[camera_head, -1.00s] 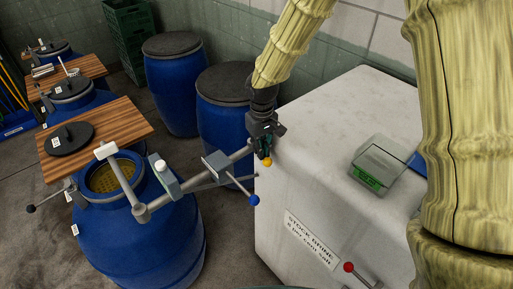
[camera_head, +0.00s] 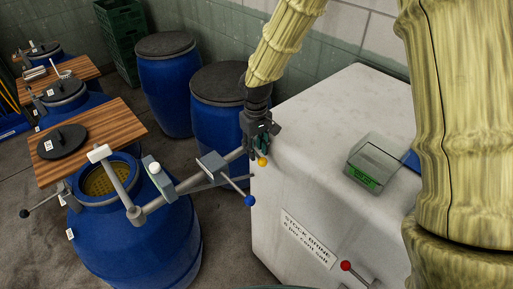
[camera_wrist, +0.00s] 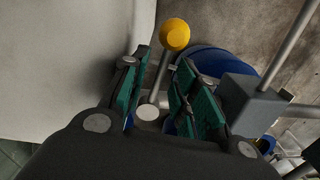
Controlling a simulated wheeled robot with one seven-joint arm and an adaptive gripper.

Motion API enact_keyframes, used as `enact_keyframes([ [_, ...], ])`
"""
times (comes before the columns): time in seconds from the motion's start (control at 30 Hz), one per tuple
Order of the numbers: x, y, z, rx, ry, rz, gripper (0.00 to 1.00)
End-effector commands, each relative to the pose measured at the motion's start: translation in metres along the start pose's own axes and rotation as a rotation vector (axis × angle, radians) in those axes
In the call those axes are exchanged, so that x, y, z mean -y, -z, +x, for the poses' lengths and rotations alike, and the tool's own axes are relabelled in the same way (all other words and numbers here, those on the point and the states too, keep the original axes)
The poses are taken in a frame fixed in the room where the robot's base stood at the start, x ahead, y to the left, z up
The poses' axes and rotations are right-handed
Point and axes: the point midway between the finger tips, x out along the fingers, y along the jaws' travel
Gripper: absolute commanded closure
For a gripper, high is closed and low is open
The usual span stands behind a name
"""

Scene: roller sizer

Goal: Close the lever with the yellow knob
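The yellow knob (camera_head: 262,161) tops a thin lever at the end of a grey pipe arm, beside the white tank. In the wrist view the yellow knob (camera_wrist: 175,34) sits just past my fingertips. Its grey rod (camera_wrist: 160,75) runs between the green finger pads. My gripper (camera_head: 259,148) is at the knob, coming from above. In the wrist view my gripper (camera_wrist: 167,72) is open, with a gap visible between the pads on either side of the rod. Whether a pad touches the rod cannot be told.
The white tank (camera_head: 300,180) stands right of my gripper. A red-knobbed lever (camera_head: 346,266) is lower right. Lidded blue barrels (camera_head: 218,120) stand behind.

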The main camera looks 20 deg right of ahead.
Motion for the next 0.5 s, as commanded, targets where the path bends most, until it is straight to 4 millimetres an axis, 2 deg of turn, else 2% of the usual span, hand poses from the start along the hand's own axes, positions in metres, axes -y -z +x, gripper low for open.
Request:
enact_keyframes([
  [0.17,-0.001,0.001,-0.023,-0.004,-0.001,0.001,0.69],
  [0.5,0.0,0.001,-0.082,-0.004,0.0,0.001,0.69],
])
